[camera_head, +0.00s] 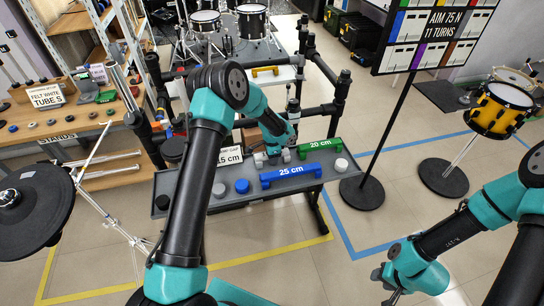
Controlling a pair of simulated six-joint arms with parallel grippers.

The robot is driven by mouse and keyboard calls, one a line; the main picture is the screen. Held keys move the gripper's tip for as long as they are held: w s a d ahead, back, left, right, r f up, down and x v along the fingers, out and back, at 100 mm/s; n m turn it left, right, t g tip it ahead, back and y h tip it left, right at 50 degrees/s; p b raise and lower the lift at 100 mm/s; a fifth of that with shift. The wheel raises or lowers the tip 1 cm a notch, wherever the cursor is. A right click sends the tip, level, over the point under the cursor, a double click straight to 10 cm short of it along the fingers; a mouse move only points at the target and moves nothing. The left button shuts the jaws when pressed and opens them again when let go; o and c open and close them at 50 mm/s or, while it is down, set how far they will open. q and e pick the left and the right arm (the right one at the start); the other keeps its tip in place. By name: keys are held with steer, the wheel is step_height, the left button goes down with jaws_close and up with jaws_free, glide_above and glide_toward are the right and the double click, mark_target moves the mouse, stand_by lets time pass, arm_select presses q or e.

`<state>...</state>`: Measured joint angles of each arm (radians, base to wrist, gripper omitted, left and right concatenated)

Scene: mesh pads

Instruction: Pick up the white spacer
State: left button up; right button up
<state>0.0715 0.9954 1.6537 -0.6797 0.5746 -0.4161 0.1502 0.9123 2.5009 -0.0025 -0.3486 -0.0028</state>
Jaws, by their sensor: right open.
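A pale, whitish round piece (219,190) sits on the front left of the grey tray-like shelf (165,186). A second pale round piece (341,165) sits near the right end. I cannot tell which of them is the white spacer. My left gripper (272,157) is low over the middle of the shelf, behind the blue block. Its fingers are small and partly hidden by the wrist, so its opening and any hold are unclear. My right gripper (388,287) is open near the bottom edge, over the floor and away from the shelf.
A blue 25 cm block (290,174), a green 20 cm block (319,149) and a blue round piece (241,186) are on the shelf. A sign stand (362,192) is to the right. Black rack posts (340,100) rise behind the shelf.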

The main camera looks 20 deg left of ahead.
arm_select(q)
steer(key=c, duration=0.6)
step_height(320, 180, up, 10)
stand_by(0.4)
stand_by(0.5)
